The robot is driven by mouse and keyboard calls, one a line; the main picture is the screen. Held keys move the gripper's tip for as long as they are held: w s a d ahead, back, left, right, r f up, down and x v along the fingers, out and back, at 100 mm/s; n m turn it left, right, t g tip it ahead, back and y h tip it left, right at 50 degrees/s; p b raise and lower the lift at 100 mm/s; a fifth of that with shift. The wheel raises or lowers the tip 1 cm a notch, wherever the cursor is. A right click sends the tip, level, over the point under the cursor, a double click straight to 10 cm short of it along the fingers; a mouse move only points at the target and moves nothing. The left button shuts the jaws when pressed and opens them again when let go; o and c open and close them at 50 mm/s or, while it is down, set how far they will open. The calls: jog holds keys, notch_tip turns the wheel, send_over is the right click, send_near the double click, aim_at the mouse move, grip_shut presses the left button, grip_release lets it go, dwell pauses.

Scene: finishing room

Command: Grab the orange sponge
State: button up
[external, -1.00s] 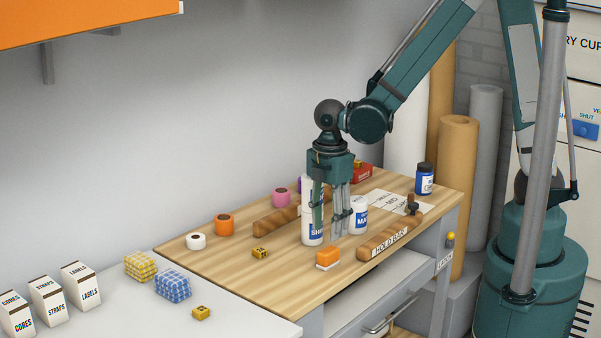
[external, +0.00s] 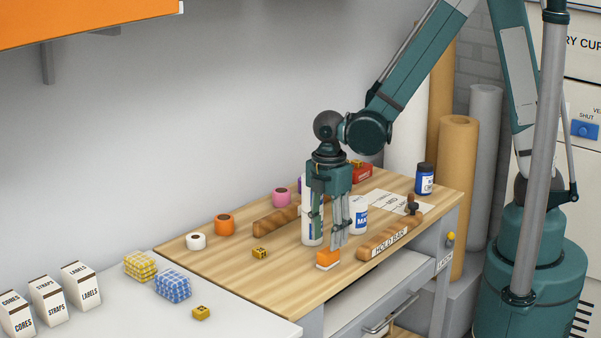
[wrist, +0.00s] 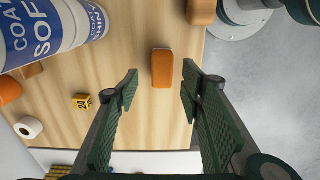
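The orange sponge (external: 328,258) has a white underside and lies on the wooden tabletop near its front edge. In the wrist view the sponge (wrist: 162,68) lies ahead of the fingertips, in line with the gap between them. My gripper (external: 335,240) points down above and just behind the sponge. In the wrist view its two fingers (wrist: 160,82) are spread wide with nothing between them. I cannot tell the exact height of the fingertips over the table.
White bottles stand close by, one behind my gripper (external: 309,232) and one to its right (external: 358,215). The wooden hold bar (external: 389,238) lies right of the sponge. A small yellow block (external: 260,253) sits to the left, with bare wood between (external: 285,275).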

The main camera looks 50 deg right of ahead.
aim_at(328, 250)
dwell(0.3)
jog(key=shift+s+f+b, duration=0.2)
jog(key=shift+f+b, duration=0.35)
jog(key=shift+f, duration=2.05)
jog(key=shift+c, duration=0.7)
jog(key=c, duration=0.8)
